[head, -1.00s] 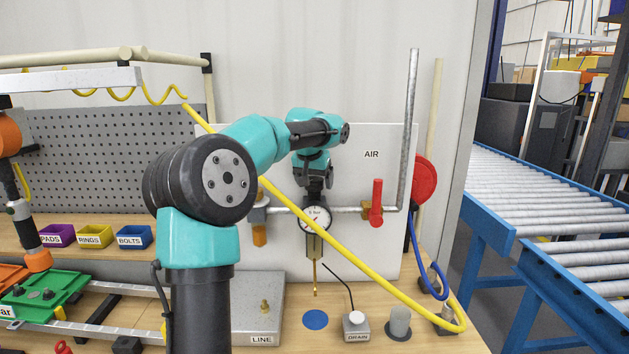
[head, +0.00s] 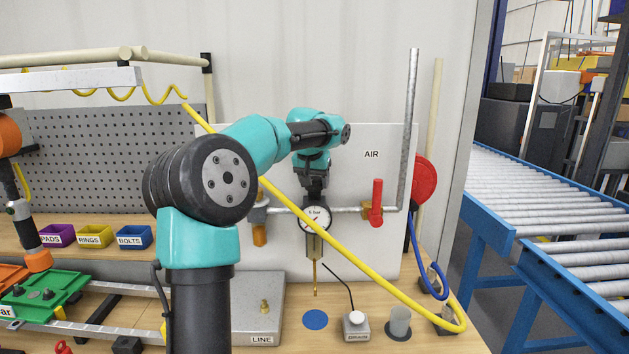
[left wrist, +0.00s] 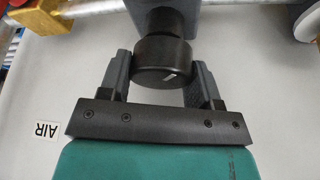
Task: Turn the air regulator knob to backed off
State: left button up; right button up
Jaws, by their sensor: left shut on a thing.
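In the head view my left gripper (head: 315,190) comes down from above onto the regulator, and the knob is mostly hidden there. The pressure gauge (head: 316,218) sits just below the gripper, its red needle slanted on the dial. My right gripper shows in neither view.
A yellow hose (head: 350,256) crosses in front of the panel (head: 350,150). A red-handled valve (head: 377,202) is on the pipe to the right. The drain button box (head: 356,326) and a grey cup (head: 400,323) stand on the bench below.

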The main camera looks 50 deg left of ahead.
pick_arm(q)
jog(key=n+g+y, duration=0.1)
jog(key=n, duration=0.5)
jog(key=shift+n+g+y, duration=0.4)
dwell(0.4)
jog(key=o, duration=0.9)
jog(key=v, duration=1.7)
jog(key=shift+d+r, duration=0.1)
jog(key=shift+r, duration=0.1)
